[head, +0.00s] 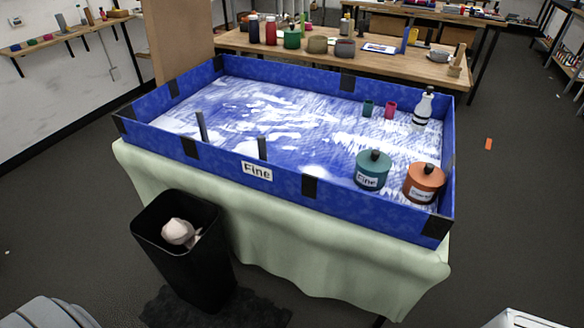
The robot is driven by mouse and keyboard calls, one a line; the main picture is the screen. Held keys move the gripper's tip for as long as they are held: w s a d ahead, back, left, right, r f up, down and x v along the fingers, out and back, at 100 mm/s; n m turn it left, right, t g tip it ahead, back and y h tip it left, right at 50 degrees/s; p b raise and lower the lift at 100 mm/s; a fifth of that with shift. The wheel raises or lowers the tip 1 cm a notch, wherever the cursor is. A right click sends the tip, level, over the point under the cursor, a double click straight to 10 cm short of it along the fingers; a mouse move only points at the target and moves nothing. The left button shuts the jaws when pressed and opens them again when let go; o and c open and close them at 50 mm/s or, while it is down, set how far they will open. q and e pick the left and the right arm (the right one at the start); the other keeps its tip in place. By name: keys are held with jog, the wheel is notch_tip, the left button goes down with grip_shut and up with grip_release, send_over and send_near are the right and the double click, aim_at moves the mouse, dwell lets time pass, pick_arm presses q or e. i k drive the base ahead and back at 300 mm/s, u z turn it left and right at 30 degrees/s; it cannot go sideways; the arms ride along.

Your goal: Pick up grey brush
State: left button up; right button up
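I cannot pick out a grey brush for sure in the head view. Two thin dark upright pieces, a left one (200,126) and a right one (263,148), show at the near wall of the blue-walled tray (228,165). I cannot tell whether either is a brush. The tray has a blue and white streaked floor and a label reading "Fine" on its near wall. Neither of my grippers is in view.
The tray stands on a cloth-covered table (300,240). A teal pot (370,172), an orange pot (423,184) and a white bottle (423,108) stand at its right. A black bin (195,265) stands in front. A wooden bench (380,67) with jars is behind.

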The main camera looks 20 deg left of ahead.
aim_at(262, 153)
jog(key=z, duration=3.05)
jog(key=k, duration=1.65)
jog(key=u, duration=1.75)
